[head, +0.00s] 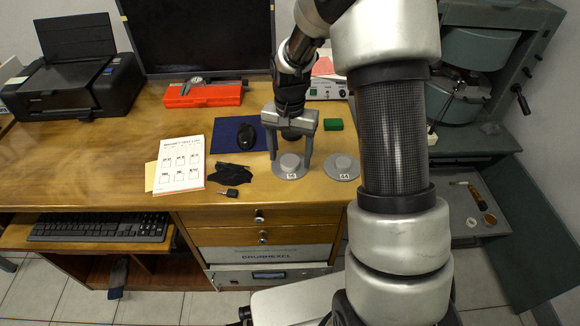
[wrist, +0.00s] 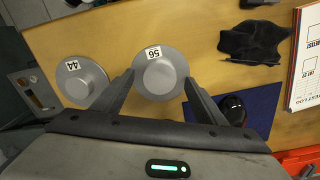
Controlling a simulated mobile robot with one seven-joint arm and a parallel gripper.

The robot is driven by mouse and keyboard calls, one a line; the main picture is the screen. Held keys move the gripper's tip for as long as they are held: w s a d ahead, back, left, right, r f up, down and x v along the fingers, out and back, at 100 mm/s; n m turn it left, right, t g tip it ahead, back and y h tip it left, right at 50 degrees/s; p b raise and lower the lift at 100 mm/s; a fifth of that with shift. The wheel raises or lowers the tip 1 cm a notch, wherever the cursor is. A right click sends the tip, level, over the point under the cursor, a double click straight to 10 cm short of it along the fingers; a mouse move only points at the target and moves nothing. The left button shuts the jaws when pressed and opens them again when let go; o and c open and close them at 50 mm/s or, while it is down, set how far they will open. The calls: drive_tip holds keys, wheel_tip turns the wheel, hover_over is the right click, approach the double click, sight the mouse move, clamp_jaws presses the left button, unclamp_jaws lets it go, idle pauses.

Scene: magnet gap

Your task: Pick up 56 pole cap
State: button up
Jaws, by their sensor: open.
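The 56 pole cap (head: 291,164) is a grey disc with a raised round knob and a white "56" label. It lies on the wooden desk, and it also shows in the wrist view (wrist: 159,77). My gripper (head: 290,159) is open and points down at this cap, with one finger on each side of the knob in the head view. In the wrist view my gripper (wrist: 158,78) has its fingertips at either side of the cap. I cannot tell whether they touch it. The similar 44 pole cap (head: 342,165) lies just to the right, and at left in the wrist view (wrist: 82,80).
A black cloth (head: 230,173), a paper pad (head: 180,165) and a black mouse (head: 246,134) on a blue mat (head: 222,136) lie to the left. A green block (head: 333,124) sits behind the caps. The magnet stand (head: 470,75) rises at right. The desk's front edge is close.

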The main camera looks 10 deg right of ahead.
drive_tip(key=shift+f, duration=0.45)
clamp_jaws()
drive_tip(key=shift+r, duration=0.1)
drive_tip(key=shift+w, duration=0.1)
